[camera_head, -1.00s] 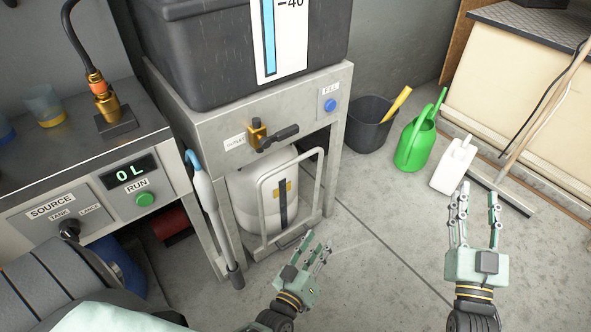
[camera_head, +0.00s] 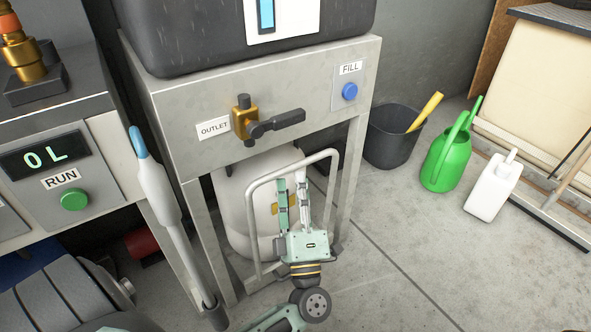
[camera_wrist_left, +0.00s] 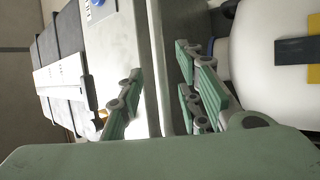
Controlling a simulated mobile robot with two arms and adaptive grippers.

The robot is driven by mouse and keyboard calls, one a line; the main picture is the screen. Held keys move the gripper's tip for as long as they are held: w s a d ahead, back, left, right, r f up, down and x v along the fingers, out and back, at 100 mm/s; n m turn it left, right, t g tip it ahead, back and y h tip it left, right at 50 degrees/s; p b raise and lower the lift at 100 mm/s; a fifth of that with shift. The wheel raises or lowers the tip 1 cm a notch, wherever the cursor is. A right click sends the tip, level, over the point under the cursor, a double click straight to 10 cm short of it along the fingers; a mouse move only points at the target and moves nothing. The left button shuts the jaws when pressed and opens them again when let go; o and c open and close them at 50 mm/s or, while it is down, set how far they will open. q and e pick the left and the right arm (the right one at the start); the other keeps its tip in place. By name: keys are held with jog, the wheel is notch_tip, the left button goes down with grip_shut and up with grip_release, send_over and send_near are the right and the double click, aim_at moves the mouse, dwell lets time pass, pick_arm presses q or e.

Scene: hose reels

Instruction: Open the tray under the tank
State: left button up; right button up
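The black tank (camera_head: 190,40) sits on a grey metal stand (camera_head: 190,115). Under it is a white canister (camera_head: 232,205) with a yellow and dark mark, behind a tall metal hoop handle (camera_head: 252,225). The tray's base is low in the stand and largely hidden by my arm. My left gripper (camera_head: 292,182) points up in front of the canister, within the hoop's outline; contact is unclear. Its fingers are apart in the left wrist view (camera_wrist_left: 155,95), where the canister (camera_wrist_left: 270,50) shows at right. My right gripper is out of view.
An outlet valve (camera_head: 245,120) with a dark lever juts from the stand above the hoop. A blue-tipped lance (camera_head: 155,185) stands at the left leg. A dark bucket (camera_head: 390,140), green watering can (camera_head: 445,160) and white jug (camera_head: 492,188) stand right.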

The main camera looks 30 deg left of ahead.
aim_at(295, 164)
pick_arm(q)
jog(key=b+x, duration=0.1)
jog(key=x, duration=0.4)
grip_shut()
dwell(0.6)
